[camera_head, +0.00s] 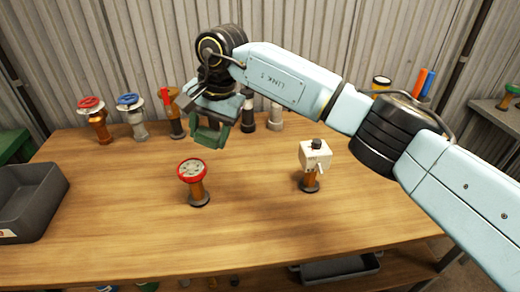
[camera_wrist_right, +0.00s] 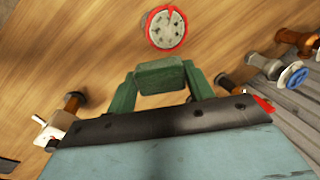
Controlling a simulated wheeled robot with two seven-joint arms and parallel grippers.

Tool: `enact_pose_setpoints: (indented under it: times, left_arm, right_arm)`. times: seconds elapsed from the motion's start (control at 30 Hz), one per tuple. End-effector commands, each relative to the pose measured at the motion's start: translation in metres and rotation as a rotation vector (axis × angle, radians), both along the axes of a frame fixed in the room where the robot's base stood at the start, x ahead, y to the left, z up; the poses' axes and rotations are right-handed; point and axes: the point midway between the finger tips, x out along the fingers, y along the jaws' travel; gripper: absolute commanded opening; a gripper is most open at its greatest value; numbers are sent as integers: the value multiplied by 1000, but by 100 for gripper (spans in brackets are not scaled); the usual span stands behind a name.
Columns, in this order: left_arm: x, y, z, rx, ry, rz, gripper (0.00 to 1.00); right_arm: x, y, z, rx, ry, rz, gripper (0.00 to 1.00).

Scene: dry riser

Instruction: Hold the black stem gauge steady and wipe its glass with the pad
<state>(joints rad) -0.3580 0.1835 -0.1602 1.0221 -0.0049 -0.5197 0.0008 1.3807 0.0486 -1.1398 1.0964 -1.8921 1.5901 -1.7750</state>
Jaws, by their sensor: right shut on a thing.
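My right gripper (camera_head: 210,132) is raised above the back middle of the table, pointing down. It is shut on a green block, likely the pad (camera_wrist_right: 161,76), which shows between its green fingers in the right wrist view. A black-stemmed piece (camera_head: 248,118) stands upright at the back, just right of the gripper; its top is partly hidden, so I cannot tell its face. A red-rimmed dial (camera_head: 192,170) with a dark-spotted pale face stands on a brown stem, in front of and below the gripper, apart from it. The dial also shows in the right wrist view (camera_wrist_right: 166,28). My left gripper is out of view.
Red-wheeled (camera_head: 98,122) and blue-wheeled (camera_head: 134,115) valves stand at the back left. A white box-topped piece (camera_head: 315,156) stands right of centre. A dark grey bin (camera_head: 22,200) sits at the left edge. The front of the table is clear.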

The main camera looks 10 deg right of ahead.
Motion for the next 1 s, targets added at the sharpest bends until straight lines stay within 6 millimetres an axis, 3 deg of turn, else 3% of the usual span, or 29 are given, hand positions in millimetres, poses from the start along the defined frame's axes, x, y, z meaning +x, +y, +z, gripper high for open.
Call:
enact_pose_setpoints:
  times: [0.03,0.1,0.3,0.47,0.8,1.0]
  left_arm:
    - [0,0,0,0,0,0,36]
    - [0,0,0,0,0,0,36]
    - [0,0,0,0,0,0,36]
    - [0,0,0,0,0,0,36]
    - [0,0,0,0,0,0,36]
    - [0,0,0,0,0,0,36]
  right_arm:
    - [0,19,8,-1,-2,-19,34]
    - [1,37,16,-2,-2,-50,34]
    - [-1,66,30,0,0,-108,34]
    - [-1,71,26,0,3,-120,34]
    - [-1,70,-13,0,4,-120,34]
    - [-1,70,-26,1,2,-120,34]
